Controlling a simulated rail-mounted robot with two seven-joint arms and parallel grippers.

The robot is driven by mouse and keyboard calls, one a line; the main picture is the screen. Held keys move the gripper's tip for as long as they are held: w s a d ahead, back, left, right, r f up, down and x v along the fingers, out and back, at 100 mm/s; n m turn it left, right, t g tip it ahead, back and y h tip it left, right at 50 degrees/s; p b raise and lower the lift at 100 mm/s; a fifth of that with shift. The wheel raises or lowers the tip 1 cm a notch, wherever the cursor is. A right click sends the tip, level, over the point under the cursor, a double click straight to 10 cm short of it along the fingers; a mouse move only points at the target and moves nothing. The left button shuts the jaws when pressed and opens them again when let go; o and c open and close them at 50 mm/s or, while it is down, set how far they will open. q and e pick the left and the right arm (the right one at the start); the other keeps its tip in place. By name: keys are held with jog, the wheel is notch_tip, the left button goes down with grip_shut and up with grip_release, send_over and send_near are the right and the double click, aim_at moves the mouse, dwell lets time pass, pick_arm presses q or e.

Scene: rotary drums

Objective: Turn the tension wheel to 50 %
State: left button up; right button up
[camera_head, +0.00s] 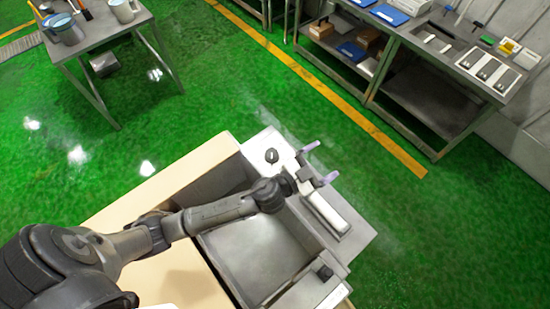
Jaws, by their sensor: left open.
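My left gripper (321,162) is open, with two pale purple fingertips spread apart and nothing visible between them. It is over the far right edge of a grey metal machine (258,258). A small round black knob (271,156) sits on the machine's light top plate, to the left of the gripper. A second black knob (325,272) is on the near right corner. I cannot tell which, if either, is the tension wheel, and no percentage marks are readable. A long pale bar (327,211) lies just below the gripper. My right gripper is not in view.
My left arm crosses above the machine and hides part of it. A beige surface (120,215) borders the machine on the left. A metal table (100,38) with cups stands at upper left, and a workbench (440,65) with trays at upper right. Green floor between is clear.

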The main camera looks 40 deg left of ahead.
pick_arm(q)
jog(key=w+d+f+m+g+h+b, duration=0.3)
jog(key=d+f+m+g+h, duration=0.15)
jog(key=m+h, duration=0.4)
jog(key=m+g+y+b, duration=0.3)
jog(key=g+y+b, duration=0.4)
jog(key=g+y, duration=0.75)
send_over(272, 153)
notch_tip(272, 153, down, 16)
jog(key=shift+t, duration=0.4)
notch_tip(272, 153, down, 12)
jog(key=shift+f+b, duration=0.1)
jog(key=shift+b, duration=0.6)
jog(key=shift+f, duration=0.75)
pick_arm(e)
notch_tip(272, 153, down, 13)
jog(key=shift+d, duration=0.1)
